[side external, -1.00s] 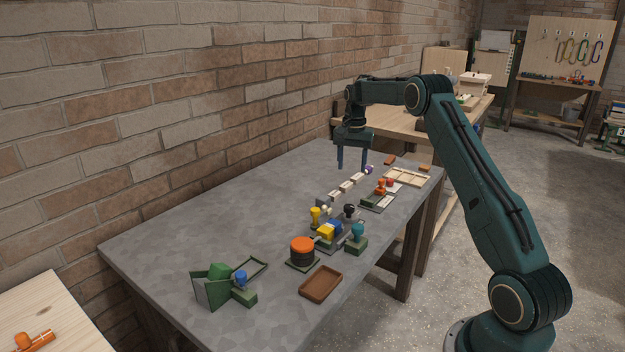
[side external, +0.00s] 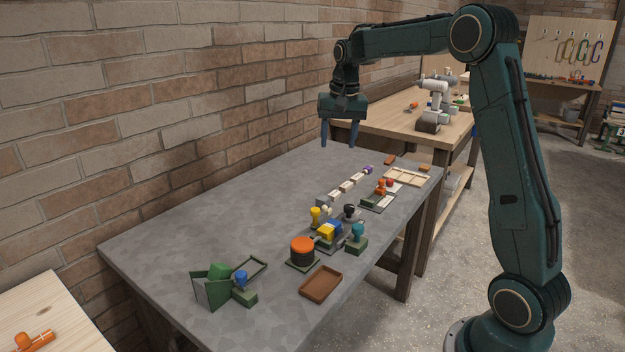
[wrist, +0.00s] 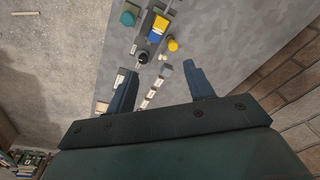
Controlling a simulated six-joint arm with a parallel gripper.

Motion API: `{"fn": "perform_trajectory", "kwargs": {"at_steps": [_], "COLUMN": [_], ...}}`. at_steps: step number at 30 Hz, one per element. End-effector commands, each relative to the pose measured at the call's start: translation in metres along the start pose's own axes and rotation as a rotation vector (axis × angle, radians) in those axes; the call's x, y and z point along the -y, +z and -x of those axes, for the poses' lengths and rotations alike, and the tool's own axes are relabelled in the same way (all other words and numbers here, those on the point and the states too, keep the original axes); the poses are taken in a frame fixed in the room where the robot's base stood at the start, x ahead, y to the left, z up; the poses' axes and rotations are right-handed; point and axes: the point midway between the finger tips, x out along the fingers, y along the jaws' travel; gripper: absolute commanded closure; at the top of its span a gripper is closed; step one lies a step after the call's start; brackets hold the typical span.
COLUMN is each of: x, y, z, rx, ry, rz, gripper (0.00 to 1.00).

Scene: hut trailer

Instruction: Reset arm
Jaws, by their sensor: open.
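My gripper (side external: 339,134) is open and empty, held well above the grey table (side external: 190,210) near the brick wall. Its two fingers point down and apart. In the wrist view my gripper (wrist: 160,85) also shows open, with nothing between the fingers. Below and in front of it a row of small pale blocks (side external: 345,187) runs along the table, with a purple-ended piece (side external: 369,169) at the far end. The row also shows in the wrist view (wrist: 151,93), partly between the fingers.
Stamp-like pieces in yellow (side external: 315,214), teal (side external: 357,233) and black (side external: 349,210) stand mid-table. An orange-topped round piece (side external: 302,248), a brown tray (side external: 320,284) and a green holder (side external: 212,288) sit nearer. The brick wall (side external: 180,110) borders the table. The table's left part is bare.

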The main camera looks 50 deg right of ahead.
Motion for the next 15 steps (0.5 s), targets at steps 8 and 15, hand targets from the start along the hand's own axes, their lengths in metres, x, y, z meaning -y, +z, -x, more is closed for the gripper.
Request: {"fn": "perform_trajectory", "kwargs": {"at_steps": [8,15], "x": [0.011,0.009], "y": [0.068,0.128], "z": [0.045,0.07], "rx": [-0.057,-0.105], "ry": [-0.04,-0.073], "rz": [0.164,0.303], "gripper": [0.47,0.47]}}
